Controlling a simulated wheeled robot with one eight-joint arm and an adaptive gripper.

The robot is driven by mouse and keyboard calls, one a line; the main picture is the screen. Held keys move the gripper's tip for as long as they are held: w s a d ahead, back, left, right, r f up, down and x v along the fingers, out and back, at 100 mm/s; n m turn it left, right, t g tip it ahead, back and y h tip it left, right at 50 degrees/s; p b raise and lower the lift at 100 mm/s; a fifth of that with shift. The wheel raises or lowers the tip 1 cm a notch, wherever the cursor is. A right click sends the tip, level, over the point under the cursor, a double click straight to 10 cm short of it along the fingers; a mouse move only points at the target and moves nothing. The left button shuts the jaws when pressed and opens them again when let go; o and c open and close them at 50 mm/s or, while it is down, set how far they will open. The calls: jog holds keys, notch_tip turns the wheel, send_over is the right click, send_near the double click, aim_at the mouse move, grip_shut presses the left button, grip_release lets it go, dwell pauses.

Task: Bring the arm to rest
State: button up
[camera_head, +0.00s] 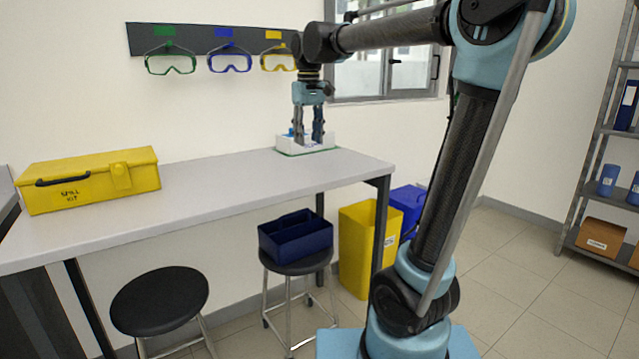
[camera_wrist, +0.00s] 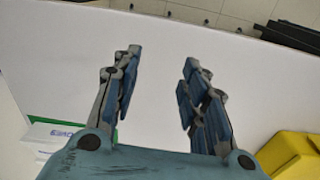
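My arm reaches up and over to the far right part of the grey-white bench (camera_head: 225,188). My gripper (camera_head: 308,143) hangs there pointing down, its fingers in front of a low white box with a green edge (camera_head: 311,150). In the wrist view my gripper (camera_wrist: 162,60) has its two fingers clearly apart, with only pale surface visible between them. The white box (camera_wrist: 48,133) shows at the lower left there, beside one finger and partly hidden by the gripper. I cannot tell whether the fingers touch it.
A yellow spill kit case (camera_head: 88,178) lies on the bench's left. Goggles (camera_head: 229,60) hang on the wall rail. Below stand a black stool (camera_head: 160,299), a dark blue caddy (camera_head: 295,240) on another stool, and a yellow bin (camera_head: 358,250). A shelf rack (camera_head: 590,150) stands right.

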jog(key=s+d+f+m+t, duration=0.1)
jog(key=s+d+f+m, duration=0.2)
jog(key=s+d+f, duration=1.05)
jog(key=s+d+f+m, duration=0.1)
jog(key=s+d+f, duration=0.3)
jog(key=f, duration=0.3)
jog(key=s+d+f+m, duration=0.2)
jog(key=s+d+f, duration=0.2)
jog(key=f, duration=0.4)
jog(key=shift+s+d+f+t, duration=0.3)
jog(key=shift+s+d+t, duration=0.1)
jog(key=shift+s, duration=0.35)
jog(key=shift+w+f, duration=0.2)
jog(key=shift+w, duration=0.25)
